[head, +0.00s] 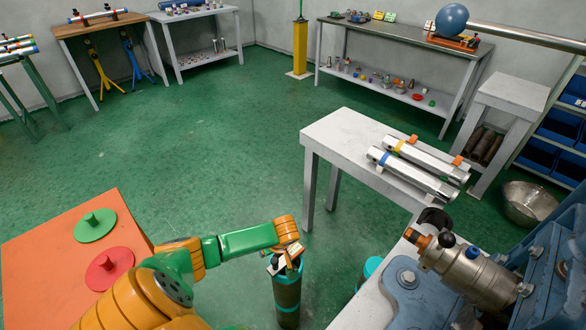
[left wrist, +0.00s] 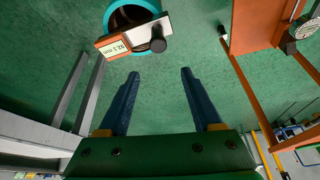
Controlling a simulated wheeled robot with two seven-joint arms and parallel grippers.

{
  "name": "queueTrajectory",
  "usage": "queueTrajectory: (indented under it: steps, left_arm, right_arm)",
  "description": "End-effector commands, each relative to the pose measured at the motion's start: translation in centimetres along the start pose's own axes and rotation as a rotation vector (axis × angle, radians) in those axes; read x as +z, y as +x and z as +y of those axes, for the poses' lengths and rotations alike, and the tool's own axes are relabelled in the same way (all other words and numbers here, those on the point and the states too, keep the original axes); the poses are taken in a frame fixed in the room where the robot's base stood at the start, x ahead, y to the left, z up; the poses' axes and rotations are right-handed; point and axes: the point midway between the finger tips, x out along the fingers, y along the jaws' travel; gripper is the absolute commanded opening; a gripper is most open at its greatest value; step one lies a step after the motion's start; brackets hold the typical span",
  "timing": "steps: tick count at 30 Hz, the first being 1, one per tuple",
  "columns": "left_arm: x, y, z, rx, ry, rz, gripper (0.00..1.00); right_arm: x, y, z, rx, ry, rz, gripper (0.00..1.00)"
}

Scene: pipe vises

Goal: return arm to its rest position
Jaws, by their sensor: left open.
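My left arm reaches in from the bottom left of the head view, in orange and green. Its gripper (head: 288,254) is over or close to the top of a dark green bin (head: 287,302) with teal bands. In the left wrist view the two blue fingers of my left gripper (left wrist: 160,76) stand wide apart with only green floor between them. Ahead of them is the bin's teal rim (left wrist: 148,6), with an orange and white labelled gauge piece (left wrist: 133,37) across it, apart from the fingers. My right gripper does not show.
An orange table (head: 45,245) with a green and a red disc is left of my arm. A white table (head: 340,130) holds two pipes (head: 412,172). A metal vise assembly (head: 470,270) fills the lower right. The green floor beyond my arm is clear.

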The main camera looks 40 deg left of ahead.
Motion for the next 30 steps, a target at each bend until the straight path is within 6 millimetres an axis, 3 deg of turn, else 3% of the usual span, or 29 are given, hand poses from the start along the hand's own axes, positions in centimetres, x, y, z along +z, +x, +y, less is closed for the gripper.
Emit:
queueTrajectory:
  steps: [8,11,14,16,19,21,24,27,30]
  left_arm:
    - [0.0,0.0,0.0,0.0,0.0,0.0,0.66]
    - [1.0,1.0,-0.1,0.01,0.053,-0.02,0.66]
    - [5.3,4.9,-1.4,0.058,0.286,-0.084,0.66]
    - [10.2,8.3,-4.3,0.109,0.539,-0.134,0.66]
    - [17.4,11.2,-9.9,0.183,0.894,-0.183,0.66]
    - [21.8,11.8,-13.6,0.23,1.088,-0.209,0.66]
    - [26.3,11.4,-17.4,0.288,1.279,-0.231,0.66]
    - [28.5,10.9,-19.3,0.321,1.376,-0.24,0.66]
    - [29.0,10.7,-19.7,0.333,1.405,-0.239,0.66]
  right_arm:
    - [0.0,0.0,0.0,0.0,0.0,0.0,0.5]
    - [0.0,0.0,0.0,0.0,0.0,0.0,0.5]
    - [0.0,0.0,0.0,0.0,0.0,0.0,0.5]
    - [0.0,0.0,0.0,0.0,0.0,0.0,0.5]
    - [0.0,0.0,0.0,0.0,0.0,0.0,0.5]
    - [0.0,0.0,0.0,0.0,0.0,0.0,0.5]
    - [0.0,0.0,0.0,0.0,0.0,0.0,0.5]
    - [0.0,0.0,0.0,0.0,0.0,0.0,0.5]
    - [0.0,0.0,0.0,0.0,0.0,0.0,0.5]
